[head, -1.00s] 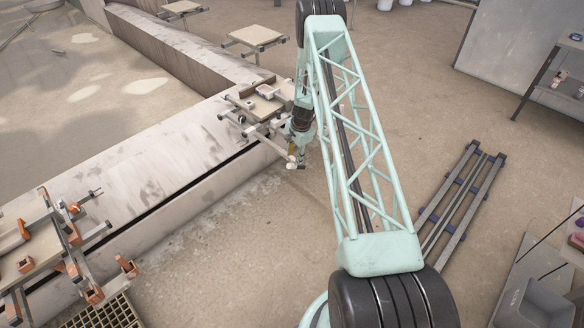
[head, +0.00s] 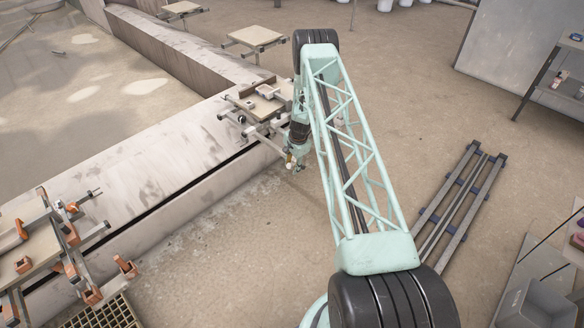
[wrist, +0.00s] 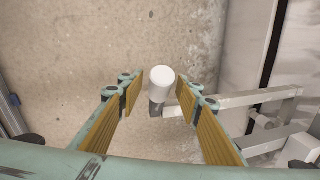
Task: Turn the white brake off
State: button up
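The white brake shows in the wrist view as a white rounded knob (wrist: 162,77) on a short dark stub, joined to a pale bar that runs off to the right. My gripper (wrist: 160,90) is open, with one yellow-padded finger on each side of the knob and a gap on both sides. I cannot tell how deep the knob sits between the fingers. In the head view my gripper (head: 294,166) is at the front edge of the carousel fixture (head: 263,107); the knob is small there and partly hidden by my gripper.
A long pale wall (head: 150,165) runs beside the fixture. Another fixture with orange clamps (head: 70,235) stands at the lower left, by a floor grate (head: 112,312). Rails (head: 460,200) lie on the floor at right. The floor between is clear.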

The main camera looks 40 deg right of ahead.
jog(key=shift+c, duration=0.5)
grip_shut()
